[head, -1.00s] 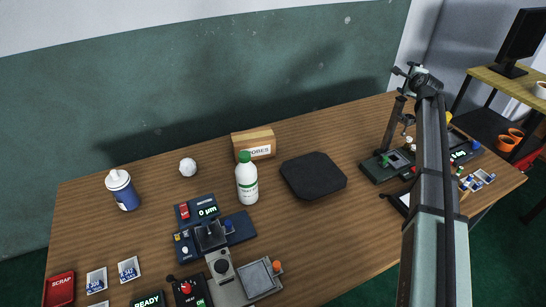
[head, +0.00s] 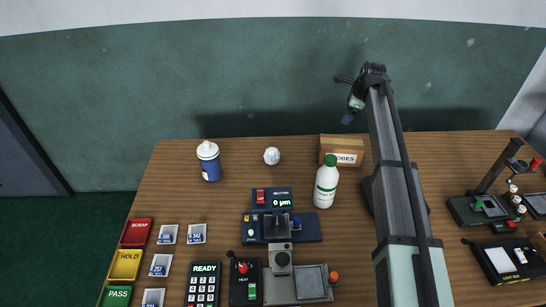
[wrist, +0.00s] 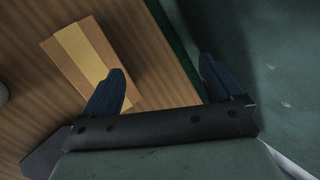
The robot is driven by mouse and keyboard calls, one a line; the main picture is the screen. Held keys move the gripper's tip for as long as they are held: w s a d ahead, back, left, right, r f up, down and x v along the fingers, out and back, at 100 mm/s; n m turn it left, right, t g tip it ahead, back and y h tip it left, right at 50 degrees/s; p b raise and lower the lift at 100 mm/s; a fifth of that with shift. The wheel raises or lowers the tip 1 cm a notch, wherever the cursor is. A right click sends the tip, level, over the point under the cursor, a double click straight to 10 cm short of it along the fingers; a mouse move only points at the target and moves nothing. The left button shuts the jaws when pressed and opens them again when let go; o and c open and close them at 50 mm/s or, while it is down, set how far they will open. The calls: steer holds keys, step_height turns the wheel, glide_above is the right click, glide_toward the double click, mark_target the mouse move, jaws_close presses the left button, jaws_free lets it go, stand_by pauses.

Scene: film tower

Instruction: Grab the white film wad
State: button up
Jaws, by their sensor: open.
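The white film wad (head: 271,156) is a small crumpled white ball on the wooden table near its back edge, between a blue-and-white bottle and a cardboard box. My gripper (head: 347,118) is raised in front of the green wall, to the right of the wad and above the box, well apart from the wad. In the wrist view my gripper (wrist: 160,88) shows two blue fingers spread wide with nothing between them.
The cardboard box (head: 342,150) is right of the wad, with a white green-capped bottle (head: 326,182) in front of it. The blue-and-white bottle (head: 209,161) stands left. A measuring device (head: 281,228) sits in front. Table around the wad is clear.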

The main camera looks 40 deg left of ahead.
steer(key=s+a+f+g+h, duration=0.2)
steer(key=s+a, duration=0.8)
steer(key=s, duration=0.1)
steer(key=n+g+h, duration=0.1)
steer(key=h, duration=0.1)
glide_above(272, 150)
steer(key=f, duration=0.8)
steer(key=shift+w+a+f, duration=0.3)
steer(key=shift+a+f, duration=0.05)
steer(key=shift+a, duration=0.05)
steer(key=shift+s+d+f, duration=0.15)
steer(key=shift+f, duration=1.15)
steer(key=shift+s+d+f, duration=0.1)
steer(key=shift+f, duration=1.2)
steer(key=c, duration=1)
